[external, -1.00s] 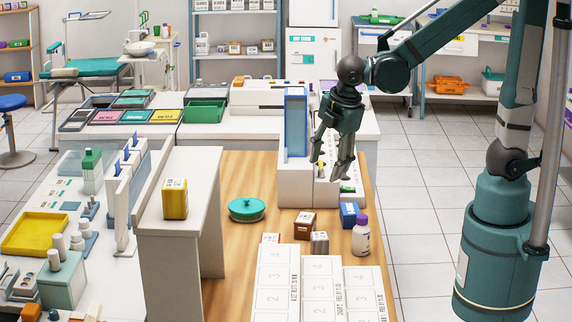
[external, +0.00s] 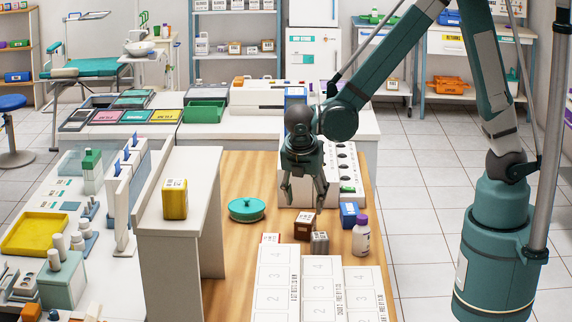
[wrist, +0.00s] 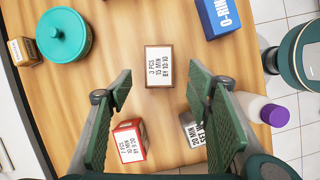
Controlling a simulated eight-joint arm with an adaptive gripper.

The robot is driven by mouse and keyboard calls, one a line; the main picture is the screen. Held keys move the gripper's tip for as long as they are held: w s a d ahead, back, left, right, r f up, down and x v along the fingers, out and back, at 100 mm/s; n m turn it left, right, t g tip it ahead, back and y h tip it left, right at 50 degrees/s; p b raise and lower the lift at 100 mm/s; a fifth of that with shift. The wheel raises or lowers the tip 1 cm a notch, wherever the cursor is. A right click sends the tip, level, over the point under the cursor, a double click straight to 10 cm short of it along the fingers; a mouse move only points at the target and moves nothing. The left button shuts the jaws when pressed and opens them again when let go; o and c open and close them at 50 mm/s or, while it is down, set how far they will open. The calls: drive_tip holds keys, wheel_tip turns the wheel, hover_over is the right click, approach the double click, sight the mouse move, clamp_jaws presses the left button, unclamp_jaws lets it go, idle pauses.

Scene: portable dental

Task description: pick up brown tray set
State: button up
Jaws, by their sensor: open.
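The brown tray set (external: 303,228) is a small brown box with a white label on top, standing on the wooden table. In the wrist view the brown tray set (wrist: 158,66) lies upright and free, just ahead of and between my fingertips. My gripper (external: 305,203) is above it, pointing down, with its fingers spread. In the wrist view my gripper (wrist: 158,90) is open and empty, with one finger on each side of the gap below the box. I cannot tell the exact height of the fingertips over the box.
A red box (wrist: 130,140) and a grey box (wrist: 192,128) sit close by, near the fingers. A blue box (external: 349,214), a purple-capped bottle (external: 361,240) and a teal lidded dish (external: 246,209) stand around. A white raised shelf (external: 182,238) bounds the left.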

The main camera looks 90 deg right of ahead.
sight(305, 218)
drive_tip(key=shift+w+d+f+n, duration=0.1)
drive_tip(key=shift+w+f+n, duration=0.05)
drive_tip(key=shift+f, duration=0.3)
drive_tip(key=shift+w+f+n, duration=0.1)
drive_tip(key=shift+f+n, duration=0.05)
drive_tip(key=shift+f, duration=0.25)
drive_tip(key=shift+b+x, duration=0.3)
drive_tip(key=shift+x, duration=1)
drive_tip(key=shift+s, duration=0.1)
drive_tip(key=shift+b+x, duration=0.6)
drive_tip(key=shift+x, duration=2)
drive_tip(key=shift+s, duration=0.1)
drive_tip(key=c, duration=1.1)
